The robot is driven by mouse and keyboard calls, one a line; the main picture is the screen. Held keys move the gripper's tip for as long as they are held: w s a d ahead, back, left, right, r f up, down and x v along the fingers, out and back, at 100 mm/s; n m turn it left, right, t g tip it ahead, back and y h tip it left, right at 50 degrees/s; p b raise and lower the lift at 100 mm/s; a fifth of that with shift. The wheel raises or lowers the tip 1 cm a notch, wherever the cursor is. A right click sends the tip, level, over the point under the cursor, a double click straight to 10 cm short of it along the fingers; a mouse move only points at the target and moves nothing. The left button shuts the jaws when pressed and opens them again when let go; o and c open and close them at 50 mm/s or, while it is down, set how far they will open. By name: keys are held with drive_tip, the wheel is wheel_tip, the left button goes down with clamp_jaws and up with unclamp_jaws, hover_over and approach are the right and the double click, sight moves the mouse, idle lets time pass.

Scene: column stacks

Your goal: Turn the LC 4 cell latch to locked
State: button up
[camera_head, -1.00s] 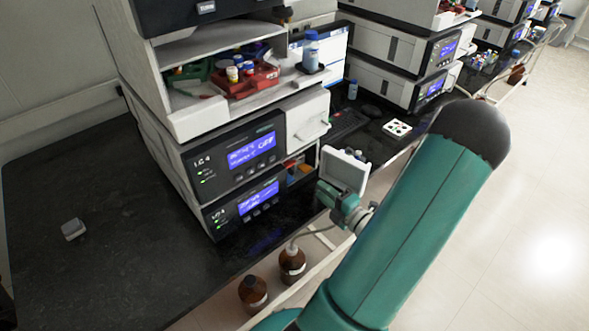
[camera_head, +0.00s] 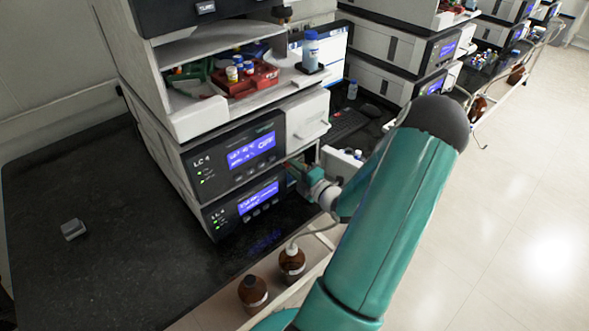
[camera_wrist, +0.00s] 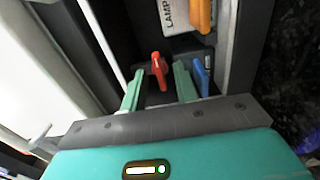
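The LC 4 stack stands left of my arm in the head view, with an upper unit (camera_head: 232,157) and a lower unit (camera_head: 243,207) with lit blue displays. My gripper (camera_head: 297,172) is at the opening on the stack's right side; the arm partly hides this area. In the wrist view, my gripper (camera_wrist: 159,70) is open, its two green fingers apart. A red lever (camera_wrist: 158,70) shows between the fingertips; I cannot tell whether they touch it. A blue lever (camera_wrist: 200,74) is just right of the right finger. No label naming the cell latch is readable.
A yellow-orange lever (camera_wrist: 201,14) sits beside a "LAMP" label (camera_wrist: 176,14). Dark walls flank the recess. Brown bottles (camera_head: 292,263) stand below the bench edge. A red vial tray (camera_head: 252,76) is on the shelf above. The black bench at left is mostly clear.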

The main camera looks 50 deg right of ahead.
drive_tip(key=shift+c, duration=0.2)
clamp_jaws()
drive_tip(key=shift+n, duration=0.3)
drive_tip(key=n, duration=0.6)
drive_tip(key=shift+n, duration=0.4)
drive_tip(key=n, duration=1)
drive_tip(key=shift+n, duration=0.3)
